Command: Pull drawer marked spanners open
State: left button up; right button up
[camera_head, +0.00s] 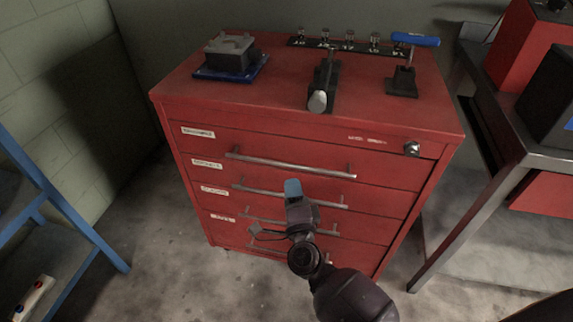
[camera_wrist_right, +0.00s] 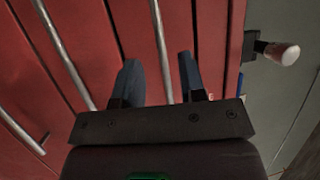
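A red tool cabinet (camera_head: 270,135) has several stacked drawers, each with a small white label at its left end. The lettering is too blurred to read which one says spanners. The bars are the top handle (camera_head: 290,163), the second handle (camera_head: 325,200) and lower ones. My right gripper (camera_head: 293,188) is in front of the drawers, its tip overlapping the second handle in the head view. In the right wrist view the gripper (camera_wrist_right: 159,82) is open, and one handle bar (camera_wrist_right: 158,40) runs between its two fingers; I cannot tell how deep. My left gripper is out of view.
On the cabinet top are a blue-based block (camera_head: 231,58), a dark clamp-like tool (camera_head: 324,85), a blue-handled tool (camera_head: 415,40) and a socket rack (camera_head: 350,47). A blue ladder frame (camera_head: 60,200) stands left, a metal bench (camera_head: 475,190) right. Floor in front is clear.

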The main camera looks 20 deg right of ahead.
aim_at(288, 165)
jog(key=x, duration=0.8)
jog(key=shift+w+f+b, duration=0.1)
jog(key=shift+b, duration=0.2)
grip_shut()
